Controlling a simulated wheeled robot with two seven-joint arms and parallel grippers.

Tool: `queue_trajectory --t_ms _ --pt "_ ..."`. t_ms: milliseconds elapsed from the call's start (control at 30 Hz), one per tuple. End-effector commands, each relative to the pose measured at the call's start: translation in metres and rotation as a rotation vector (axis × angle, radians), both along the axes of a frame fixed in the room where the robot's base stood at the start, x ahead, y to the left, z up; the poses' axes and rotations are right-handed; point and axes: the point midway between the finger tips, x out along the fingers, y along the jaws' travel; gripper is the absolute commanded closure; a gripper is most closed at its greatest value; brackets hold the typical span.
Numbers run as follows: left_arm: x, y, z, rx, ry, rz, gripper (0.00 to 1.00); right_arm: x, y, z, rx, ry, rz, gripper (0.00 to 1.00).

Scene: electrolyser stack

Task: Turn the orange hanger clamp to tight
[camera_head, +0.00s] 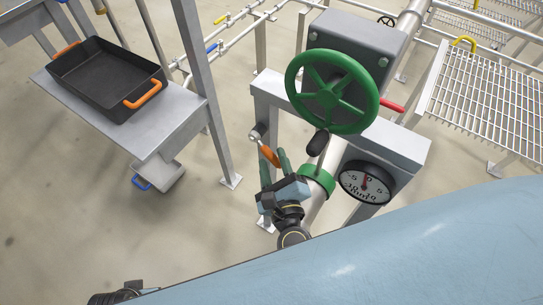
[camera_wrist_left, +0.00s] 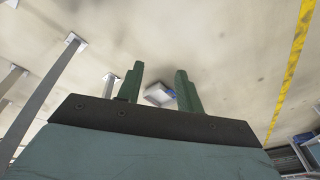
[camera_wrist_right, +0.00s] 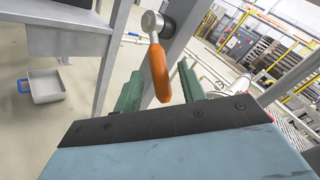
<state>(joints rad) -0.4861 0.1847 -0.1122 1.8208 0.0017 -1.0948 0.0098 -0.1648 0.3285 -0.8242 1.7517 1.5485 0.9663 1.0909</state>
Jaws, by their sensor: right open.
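The hanger clamp has an orange handle (camera_head: 268,156) on a round grey hub (camera_head: 257,132) at the side of a grey post, left of the green handwheel. In the right wrist view the handle (camera_wrist_right: 159,75) hangs down from the hub (camera_wrist_right: 152,22), slightly tilted. My right gripper (camera_head: 275,165) is open, and its green fingers (camera_wrist_right: 159,72) stand on either side of the lower handle, with visible gaps; contact does not show. My left gripper (camera_wrist_left: 160,70) is open and empty above the floor; its fingers are outside the head view.
A green handwheel (camera_head: 332,92) with a dark knob and a dial gauge (camera_head: 366,183) stand close right of my right gripper. A black tray (camera_head: 103,78) with orange handles sits on a grey bench at left. A grey bin (camera_wrist_right: 44,86) is on the floor.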

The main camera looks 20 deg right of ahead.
Motion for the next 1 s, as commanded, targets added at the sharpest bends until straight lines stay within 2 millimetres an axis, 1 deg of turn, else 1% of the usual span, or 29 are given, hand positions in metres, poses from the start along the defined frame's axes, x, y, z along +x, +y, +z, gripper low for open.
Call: queue_trajectory --t_ms 33,200,500,567,800,833,1000 --pt "0.0 -0.001 0.001 -0.002 -0.001 -0.001 0.64 0.007 -0.001 0.0 0.0 -0.001 0.0 0.59" --pt "0.003 -0.004 0.006 -0.005 -0.008 -0.001 0.64 0.019 -0.002 -0.001 0.0 0.0 0.0 0.59" --pt "0.003 -0.004 0.007 -0.005 -0.004 -0.001 0.64 0.021 -0.002 0.0 0.0 0.001 0.0 0.59" --pt "0.003 -0.004 0.007 -0.006 -0.004 -0.002 0.64 0.021 -0.002 0.0 0.0 0.001 0.0 0.66" --pt "0.002 -0.005 0.007 -0.006 -0.003 -0.001 0.64 0.021 -0.002 0.0 0.0 0.001 0.0 0.97" --pt "0.002 -0.005 0.007 -0.006 -0.003 -0.001 0.64 0.021 -0.002 -0.001 0.0 0.001 0.0 1.0" --pt "0.002 -0.005 0.007 -0.006 -0.004 -0.001 0.64 0.021 -0.002 -0.001 -0.001 0.002 0.0 1.0"
